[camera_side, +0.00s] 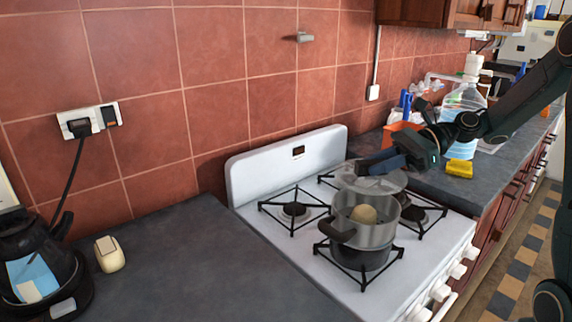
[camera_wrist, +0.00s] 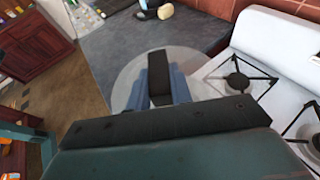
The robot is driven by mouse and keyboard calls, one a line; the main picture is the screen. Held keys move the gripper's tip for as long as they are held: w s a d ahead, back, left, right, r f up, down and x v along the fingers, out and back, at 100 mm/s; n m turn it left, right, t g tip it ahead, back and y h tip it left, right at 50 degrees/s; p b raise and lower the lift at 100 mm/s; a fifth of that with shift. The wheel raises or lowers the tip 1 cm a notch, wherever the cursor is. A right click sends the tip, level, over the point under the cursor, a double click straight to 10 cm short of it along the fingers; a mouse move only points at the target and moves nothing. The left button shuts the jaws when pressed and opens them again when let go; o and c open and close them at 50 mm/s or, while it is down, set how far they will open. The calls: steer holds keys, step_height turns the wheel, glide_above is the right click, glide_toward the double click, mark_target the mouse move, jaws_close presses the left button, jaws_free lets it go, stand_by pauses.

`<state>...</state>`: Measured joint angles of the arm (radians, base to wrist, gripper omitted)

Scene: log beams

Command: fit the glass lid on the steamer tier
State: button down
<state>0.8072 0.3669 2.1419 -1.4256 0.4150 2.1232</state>
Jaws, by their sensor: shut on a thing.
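The glass lid (camera_side: 384,184) is a clear round disc, held roughly level above and slightly behind the steamer tier (camera_side: 376,236). My gripper (camera_side: 382,163) is shut on the lid's dark knob; the lid also shows in the wrist view (camera_wrist: 126,78), spread around my gripper's blue-grey fingers (camera_wrist: 160,84). The tier is a grey metal ring with dark side handles, and it sits on a pot (camera_side: 362,258) on a front burner. A pale round item (camera_side: 363,214) shows inside the open tier. The tier is not clearly visible in the wrist view.
The white stove (camera_side: 285,245) has other burners with black grates, one left of the tier and one right. A black kettle (camera_side: 35,262) stands on the left counter.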

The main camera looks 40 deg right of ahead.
mark_target(406, 179)
steer(key=shift+f, duration=0.2)
stand_by(0.4)
steer(key=shift+f, duration=2.2)
steer(key=shift+f, duration=1.05)
steer(key=c, duration=0.6)
jaws_free()
steer(key=shift+d, duration=0.1)
steer(key=shift+v, duration=3.7)
